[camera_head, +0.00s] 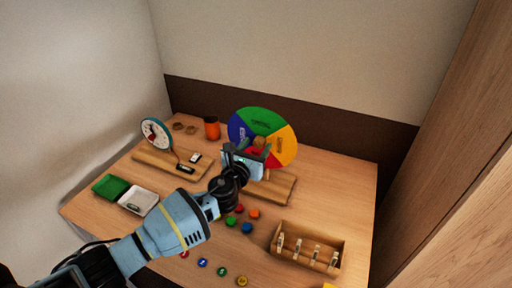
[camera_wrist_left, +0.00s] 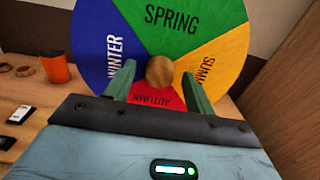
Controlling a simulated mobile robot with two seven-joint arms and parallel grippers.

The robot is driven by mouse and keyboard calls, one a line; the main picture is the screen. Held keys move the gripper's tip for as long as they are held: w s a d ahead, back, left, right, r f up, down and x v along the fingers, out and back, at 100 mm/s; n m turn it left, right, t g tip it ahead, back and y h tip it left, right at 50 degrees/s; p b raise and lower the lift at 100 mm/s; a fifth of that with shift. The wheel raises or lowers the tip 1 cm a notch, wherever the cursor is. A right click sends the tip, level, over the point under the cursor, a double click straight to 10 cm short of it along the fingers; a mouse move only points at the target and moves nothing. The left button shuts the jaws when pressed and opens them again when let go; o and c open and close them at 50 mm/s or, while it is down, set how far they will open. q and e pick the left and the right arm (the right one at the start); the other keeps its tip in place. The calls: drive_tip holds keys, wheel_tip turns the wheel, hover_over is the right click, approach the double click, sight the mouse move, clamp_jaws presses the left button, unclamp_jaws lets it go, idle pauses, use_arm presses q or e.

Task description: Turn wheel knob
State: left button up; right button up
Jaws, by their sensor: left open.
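The season wheel (camera_head: 271,124) stands upright on a wooden base (camera_head: 277,189) near the back of the table. It has green, yellow, red and blue sectors; in the left wrist view the wheel (camera_wrist_left: 180,22) reads SPRING at the top, WINTER left, AUTUMN below. Its round wooden knob (camera_wrist_left: 160,71) is at the wheel's centre. My left gripper (camera_wrist_left: 160,78) is open, with one green finger on each side of the knob in the picture; I cannot tell if they touch it. In the head view the left gripper (camera_head: 256,148) is in front of the wheel. My right gripper is not in view.
A clock (camera_head: 156,133) on a wooden board stands at left, with an orange cup (camera_head: 212,128) behind. A green and white tray (camera_head: 146,202) lies front left. Several coloured pieces (camera_head: 254,213) lie before the wheel, and a wooden rack (camera_head: 288,229) stands front right.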

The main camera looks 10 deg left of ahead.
use_arm(q)
drive_tip(key=shift+w, duration=0.1)
drive_tip(key=c, duration=1)
drive_tip(key=shift+o, duration=0.2)
